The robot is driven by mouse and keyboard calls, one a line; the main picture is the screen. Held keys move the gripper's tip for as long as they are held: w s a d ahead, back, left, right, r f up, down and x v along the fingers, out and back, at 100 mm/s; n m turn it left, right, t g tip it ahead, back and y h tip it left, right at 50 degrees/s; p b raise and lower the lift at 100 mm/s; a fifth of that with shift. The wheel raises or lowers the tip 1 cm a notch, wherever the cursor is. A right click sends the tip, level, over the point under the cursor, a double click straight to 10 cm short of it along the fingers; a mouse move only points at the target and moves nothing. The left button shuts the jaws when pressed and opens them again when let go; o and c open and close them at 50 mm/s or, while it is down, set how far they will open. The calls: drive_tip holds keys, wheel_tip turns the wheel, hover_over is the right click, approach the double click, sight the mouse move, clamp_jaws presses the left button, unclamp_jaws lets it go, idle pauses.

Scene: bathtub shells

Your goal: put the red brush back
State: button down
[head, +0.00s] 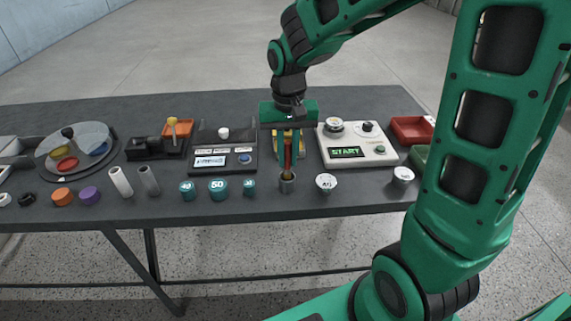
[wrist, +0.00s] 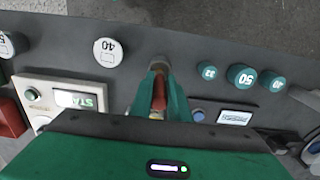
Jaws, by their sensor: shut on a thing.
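The red brush (head: 288,155) is upright between the green fingers of my gripper (head: 288,148), which is shut on it. Its brownish lower end meets the mouth of a small grey cup (head: 287,185) near the table's front edge. I cannot tell how far the end is inside the cup. In the wrist view the red brush (wrist: 158,95) shows between the fingertips (wrist: 160,85), and the grey cup (wrist: 158,62) is just beyond them, partly hidden.
A white START box (head: 358,146) stands right of my gripper and a dark panel (head: 223,150) left. Teal weights (head: 217,189) and a white weight (head: 326,183) flank the cup. Red (head: 411,130) and green trays are at the right, partly behind my arm.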

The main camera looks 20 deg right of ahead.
sight(287, 170)
drive_tip(key=shift+f, duration=1.55)
drive_tip(key=shift+f, duration=0.1)
drive_tip(key=c, duration=1.7)
unclamp_jaws()
wheel_tip(287, 170, up, 12)
drive_tip(key=shift+r, duration=0.15)
drive_tip(key=s+d+f+m, duration=0.1)
drive_tip(key=s+d, duration=0.4)
drive_tip(key=s, duration=0.2)
drive_tip(key=s+d+f+m, duration=0.1)
drive_tip(key=s+d+f, duration=0.1)
drive_tip(key=s+d, duration=0.4)
drive_tip(key=s+d+f, duration=0.1)
drive_tip(key=s+d, duration=0.5)
drive_tip(key=s, duration=0.3)
drive_tip(key=shift+s+d+f+m, duration=0.1)
drive_tip(key=shift+s+f+m, duration=0.1)
drive_tip(key=shift+s+m, duration=0.2)
